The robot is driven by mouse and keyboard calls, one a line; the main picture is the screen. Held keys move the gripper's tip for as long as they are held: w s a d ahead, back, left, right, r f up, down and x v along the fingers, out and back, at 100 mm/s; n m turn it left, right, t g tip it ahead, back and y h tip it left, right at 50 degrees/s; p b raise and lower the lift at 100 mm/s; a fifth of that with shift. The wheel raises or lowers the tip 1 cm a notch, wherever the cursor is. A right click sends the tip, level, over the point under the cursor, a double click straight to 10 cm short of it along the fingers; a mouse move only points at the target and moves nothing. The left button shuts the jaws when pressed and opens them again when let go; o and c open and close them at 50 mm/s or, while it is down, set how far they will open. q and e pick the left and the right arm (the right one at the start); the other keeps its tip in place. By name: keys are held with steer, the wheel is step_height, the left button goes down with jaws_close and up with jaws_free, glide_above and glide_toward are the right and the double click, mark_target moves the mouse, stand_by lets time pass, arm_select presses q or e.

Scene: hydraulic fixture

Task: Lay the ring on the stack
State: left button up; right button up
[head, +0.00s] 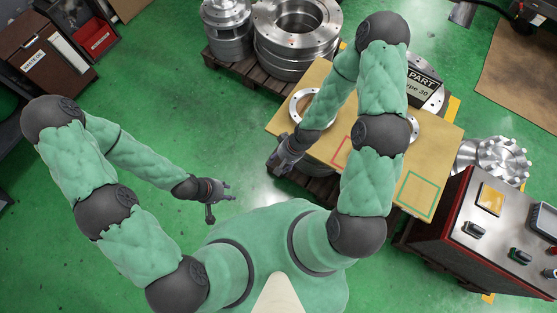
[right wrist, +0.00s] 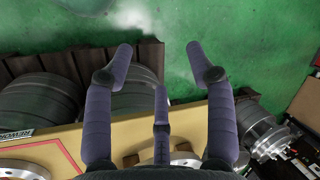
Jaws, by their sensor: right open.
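A flat metal ring (head: 297,104) lies on the yellow tabletop (head: 436,148), partly behind my right forearm. A second flanged ring (head: 416,129) shows beside my right upper arm, mostly hidden; I cannot tell which ring is meant. A stack of large, thick steel rings (head: 298,62) stands on a pallet at the top. My right gripper (head: 281,160) is at the table's left edge, apart from the rings. In the right wrist view its fingers (right wrist: 160,70) are spread and empty. My left gripper (head: 226,192) is open and empty over the green floor.
A smaller metal stack (head: 229,30) shares the pallet. A red-edged control console (head: 490,235) stands at lower right. The floor left of the table is clear.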

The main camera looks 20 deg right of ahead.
steer(key=s+a, duration=0.2)
steer(key=s, duration=0.3)
steer(key=shift+s+a+f+n, duration=0.15)
steer(key=shift+s+a+n, duration=0.15)
steer(key=shift+a, duration=0.05)
